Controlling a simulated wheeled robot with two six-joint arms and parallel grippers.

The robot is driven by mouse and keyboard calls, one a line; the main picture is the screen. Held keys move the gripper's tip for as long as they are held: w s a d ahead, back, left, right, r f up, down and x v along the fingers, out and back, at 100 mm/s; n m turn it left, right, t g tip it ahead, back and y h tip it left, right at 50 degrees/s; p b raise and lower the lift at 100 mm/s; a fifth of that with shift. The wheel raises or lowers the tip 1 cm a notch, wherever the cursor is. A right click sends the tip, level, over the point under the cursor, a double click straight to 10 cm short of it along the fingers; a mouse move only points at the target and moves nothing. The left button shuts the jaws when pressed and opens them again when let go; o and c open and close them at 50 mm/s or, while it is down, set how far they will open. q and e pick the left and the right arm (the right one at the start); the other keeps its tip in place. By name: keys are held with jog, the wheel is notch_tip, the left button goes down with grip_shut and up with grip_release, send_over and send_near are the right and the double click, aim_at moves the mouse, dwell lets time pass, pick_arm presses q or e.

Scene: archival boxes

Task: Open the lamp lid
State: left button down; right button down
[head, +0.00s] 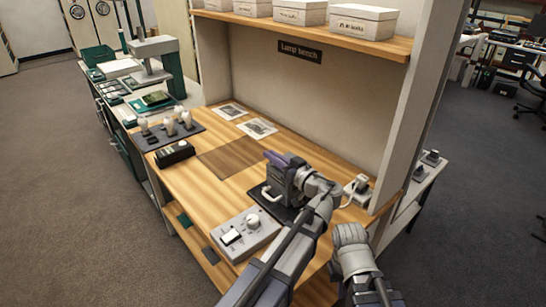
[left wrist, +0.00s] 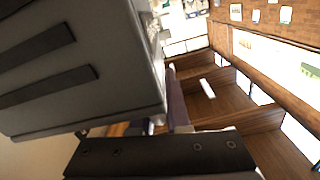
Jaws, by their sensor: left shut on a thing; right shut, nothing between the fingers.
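The lamp (head: 270,193) stands on a dark mat on the wooden bench, a pale curved handle showing at its left side. My left gripper (head: 279,166) is over the lamp and hides most of it. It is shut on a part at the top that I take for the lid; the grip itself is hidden. A narrow purple-grey piece shows at its far end. In the left wrist view, a large grey slotted body and a dark screwed bar fill the near side, with a purple strip (left wrist: 178,105) between them. My right arm is at lower right; its fingers are not visible.
A grey control box (head: 245,235) with a knob and switch stands in front of the lamp. A black device (head: 175,153) and a dark tray (head: 168,133) with bulbs are at left. Prints lie at the back. A white post (head: 420,100) rises at right. A brown mat area (head: 230,157) is clear.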

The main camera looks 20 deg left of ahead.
aim_at(291, 155)
dwell(0.8)
pick_arm(q)
jog(key=shift+w+d+r+p, duration=0.4)
jog(key=shift+w+r+p, duration=0.3)
jog(key=shift+r, duration=0.05)
jog(key=shift+w+d+r+p, duration=0.3)
jog(key=shift+w+d, duration=0.05)
jog(key=shift+w, duration=0.15)
jog(key=shift+w+d+r+p, duration=0.25)
jog(key=shift+w+d, duration=0.05)
jog(key=shift+w, duration=0.15)
jog(key=shift+w+d+r, duration=0.25)
jog(key=shift+w+d, duration=0.35)
jog(key=shift+w, duration=0.2)
jog(key=shift+w+d+m+p, duration=0.3)
jog(key=shift+w+d+m, duration=0.15)
jog(key=shift+w+m, duration=0.15)
